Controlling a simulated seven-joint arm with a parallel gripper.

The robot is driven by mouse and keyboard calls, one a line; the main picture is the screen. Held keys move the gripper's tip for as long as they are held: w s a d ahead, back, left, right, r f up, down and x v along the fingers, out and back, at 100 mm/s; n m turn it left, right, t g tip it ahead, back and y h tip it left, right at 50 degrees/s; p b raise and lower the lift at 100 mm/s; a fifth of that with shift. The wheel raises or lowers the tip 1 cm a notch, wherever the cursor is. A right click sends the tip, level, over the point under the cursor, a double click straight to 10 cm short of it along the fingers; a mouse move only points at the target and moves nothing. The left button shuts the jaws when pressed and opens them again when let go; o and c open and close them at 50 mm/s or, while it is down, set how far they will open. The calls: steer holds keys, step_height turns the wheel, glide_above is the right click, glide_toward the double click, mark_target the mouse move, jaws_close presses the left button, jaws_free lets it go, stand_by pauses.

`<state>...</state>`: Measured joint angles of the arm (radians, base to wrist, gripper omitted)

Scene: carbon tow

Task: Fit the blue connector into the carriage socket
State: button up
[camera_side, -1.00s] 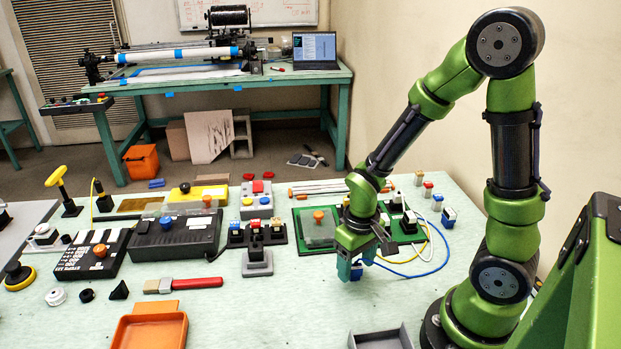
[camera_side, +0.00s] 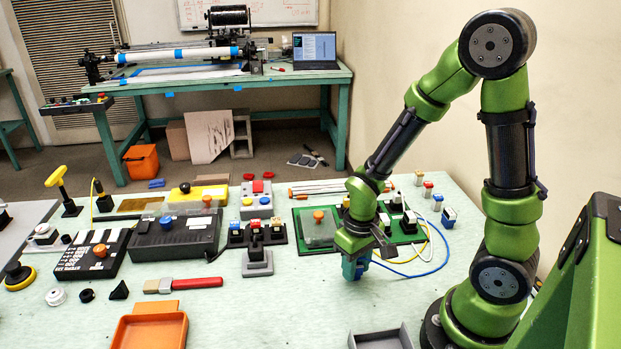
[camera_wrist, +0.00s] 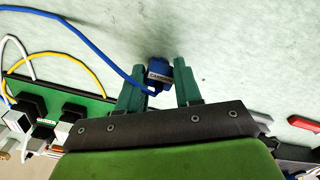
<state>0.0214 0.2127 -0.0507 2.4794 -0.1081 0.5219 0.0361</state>
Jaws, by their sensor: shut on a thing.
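The blue connector (camera_wrist: 158,74) has a white label and a blue cable, and it sits between the fingers of my gripper (camera_wrist: 160,85) in the wrist view. My gripper (camera_side: 355,268) is shut on it, low over the table in front of the green board in the side view. The fingers mostly hide the connector there. The green board (camera_side: 312,246) carries several black sockets and plugs; it also shows at the left of the wrist view (camera_wrist: 92,104). I cannot tell which socket is the carriage socket.
Blue, yellow and white cables (camera_side: 425,268) loop right of my gripper. Loose small plugs (camera_side: 448,217) stand at the right of the board. A grey tray (camera_side: 380,338) is at the front and an orange tray (camera_side: 150,330) at front left. The table between them is clear.

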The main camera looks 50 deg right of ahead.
step_height(320, 180, up, 8)
steer(key=shift+r, duration=0.25)
steer(key=shift+d+r, duration=0.15)
steer(key=shift+r, duration=0.2)
steer(key=w+d, duration=0.4)
steer(key=d, duration=0.7)
steer(key=w+d, duration=0.4)
steer(key=d, duration=0.8)
steer(key=shift+w+r, duration=0.15)
steer(key=shift+r, duration=0.15)
steer(key=shift+a+f, duration=0.1)
steer(key=shift+f, duration=2.8)
steer(key=shift+f, duration=1.25)
